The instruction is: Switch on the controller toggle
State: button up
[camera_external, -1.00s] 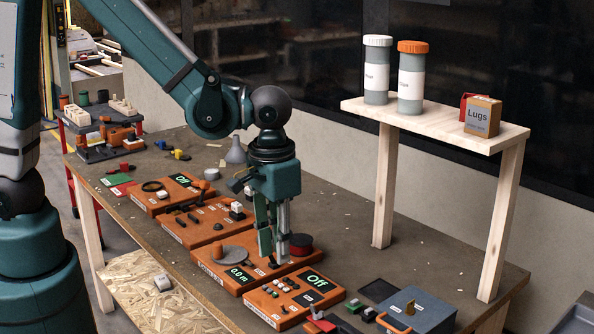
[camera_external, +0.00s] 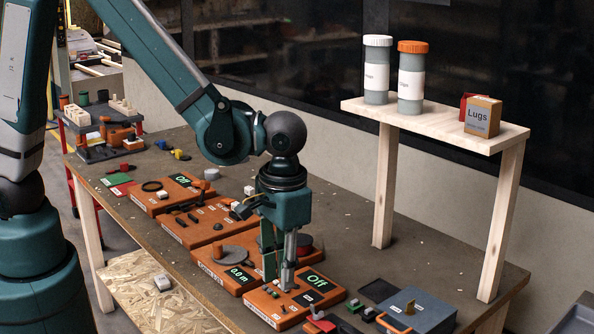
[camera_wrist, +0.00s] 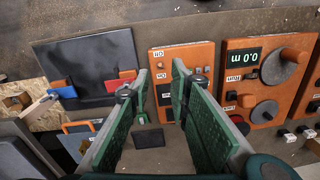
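An orange panel with a green "Off" display (camera_external: 317,281) lies near the front end of the bench. It carries small switches and labels, too small to tell apart. My gripper (camera_external: 279,284) points down over the left part of this panel and hides some of its switches. In the wrist view the panel (camera_wrist: 203,58) lies beyond and between my fingertips (camera_wrist: 161,75). The fingers are apart with nothing between them. A second orange panel with an "Off" display (camera_external: 181,181) is at the back left. I cannot tell from the labels which panel is the controller.
An orange panel reading "0.0 m" (camera_external: 238,275) with a grey disc and knob adjoins the front panel. A panel with dark levers (camera_external: 202,222) is behind it. A grey-blue box (camera_external: 425,309) stands at the right. A wooden shelf (camera_external: 435,122) holds two bottles and a Lugs box.

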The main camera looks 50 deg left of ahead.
aim_at(282, 304)
jog(key=shift+a+f+b, duration=0.15)
jog(key=shift+f+b, duration=0.25)
jog(key=shift+f, duration=3.25)
jog(key=shift+c, duration=0.2)
grip_shut()
